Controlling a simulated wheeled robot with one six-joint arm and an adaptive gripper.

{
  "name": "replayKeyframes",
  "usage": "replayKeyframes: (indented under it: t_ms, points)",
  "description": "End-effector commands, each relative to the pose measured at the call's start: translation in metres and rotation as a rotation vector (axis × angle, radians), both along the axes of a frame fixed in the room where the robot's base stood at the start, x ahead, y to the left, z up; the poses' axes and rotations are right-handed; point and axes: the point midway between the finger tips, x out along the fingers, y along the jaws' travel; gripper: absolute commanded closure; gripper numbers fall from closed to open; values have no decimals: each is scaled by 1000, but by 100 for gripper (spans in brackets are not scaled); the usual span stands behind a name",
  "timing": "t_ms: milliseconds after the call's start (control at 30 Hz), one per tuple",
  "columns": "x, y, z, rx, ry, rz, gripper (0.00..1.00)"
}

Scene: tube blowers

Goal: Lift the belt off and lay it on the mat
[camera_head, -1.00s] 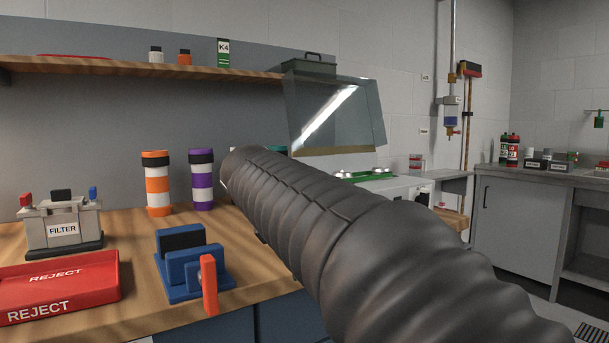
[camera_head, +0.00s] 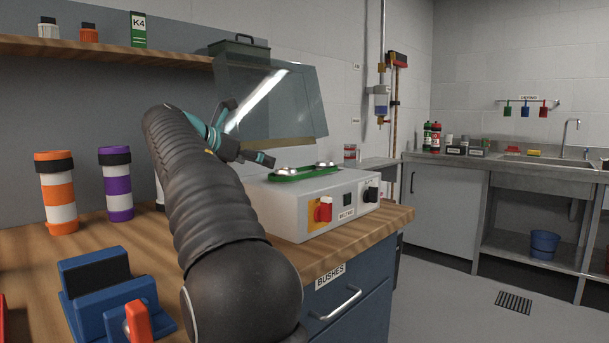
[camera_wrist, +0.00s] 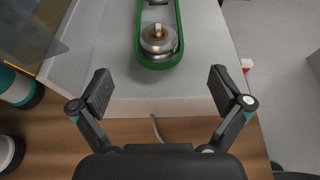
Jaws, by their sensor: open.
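The green belt (camera_head: 305,173) lies flat around two silver pulleys on top of a pale grey machine (camera_head: 290,208). In the wrist view the belt (camera_wrist: 160,66) loops around the nearer metal pulley (camera_wrist: 158,40), and its rounded near end faces me. My gripper (camera_head: 250,132) is at the left of the machine in the head view. In the wrist view my gripper (camera_wrist: 160,84) is open and empty, with its fingers apart on either side of the belt's near end, short of it. I cannot make out a mat.
A clear tilted guard (camera_head: 275,100) stands behind the machine. A red switch (camera_head: 324,209) and a black knob (camera_head: 371,194) are on its front. Orange (camera_head: 58,190) and purple (camera_head: 117,183) striped tubes and a blue fixture (camera_head: 105,290) stand on the wooden bench at left.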

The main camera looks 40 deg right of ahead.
Motion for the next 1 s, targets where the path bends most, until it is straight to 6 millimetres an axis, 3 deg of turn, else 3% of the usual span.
replayKeyframes:
  t_ms: [133, 467, 800, 1000]
  points:
    - [1, -22, -10, 2, 0, -2, 0]
    - [2, -40, -18, 2, -1, -5, 0]
    - [7, -78, -37, 2, -2, -5, 0]
    - [7, -80, -37, 2, -3, -3, 0]
